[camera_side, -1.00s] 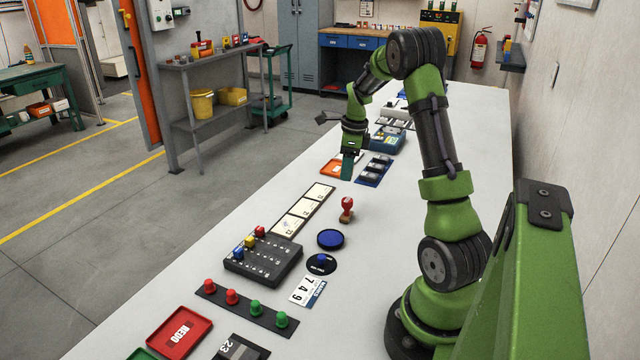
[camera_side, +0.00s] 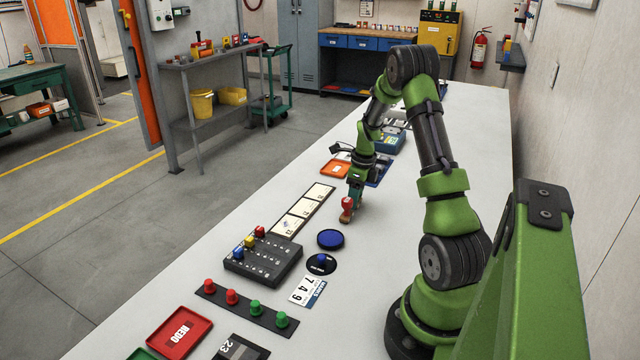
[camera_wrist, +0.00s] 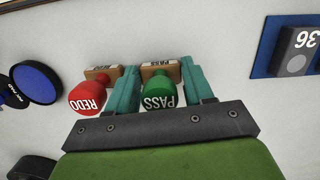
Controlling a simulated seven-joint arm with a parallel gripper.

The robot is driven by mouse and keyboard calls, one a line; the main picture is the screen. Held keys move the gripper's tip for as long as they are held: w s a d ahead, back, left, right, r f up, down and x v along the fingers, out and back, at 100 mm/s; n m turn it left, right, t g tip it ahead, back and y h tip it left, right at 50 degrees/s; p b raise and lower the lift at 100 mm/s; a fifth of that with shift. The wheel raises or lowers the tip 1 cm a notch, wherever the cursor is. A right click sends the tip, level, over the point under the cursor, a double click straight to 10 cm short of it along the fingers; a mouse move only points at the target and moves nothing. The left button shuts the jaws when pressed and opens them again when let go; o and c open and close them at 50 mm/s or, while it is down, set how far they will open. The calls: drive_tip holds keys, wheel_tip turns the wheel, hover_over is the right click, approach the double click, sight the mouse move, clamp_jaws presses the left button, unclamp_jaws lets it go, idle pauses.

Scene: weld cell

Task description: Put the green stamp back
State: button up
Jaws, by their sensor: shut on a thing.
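My gripper (camera_wrist: 163,85) is shut on the green stamp (camera_wrist: 160,90), marked PASS, with one teal finger on each side of it. The stamp's wooden base (camera_wrist: 161,68) shows beyond its green head. A red stamp (camera_wrist: 88,97), marked REDO, stands just left of the left finger in the wrist view. In the side view my gripper (camera_side: 355,190) is low over the table, right behind the red stamp (camera_side: 347,205).
A blue ink pad (camera_side: 330,239) and its dark lid (camera_side: 321,264) lie nearer the camera. A card strip (camera_side: 304,210) lies left of the stamps. The table right of the red stamp is clear.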

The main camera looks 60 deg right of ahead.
drive_tip(key=shift+f, duration=0.15)
drive_tip(key=o, duration=0.6)
drive_tip(key=shift+c, duration=0.2)
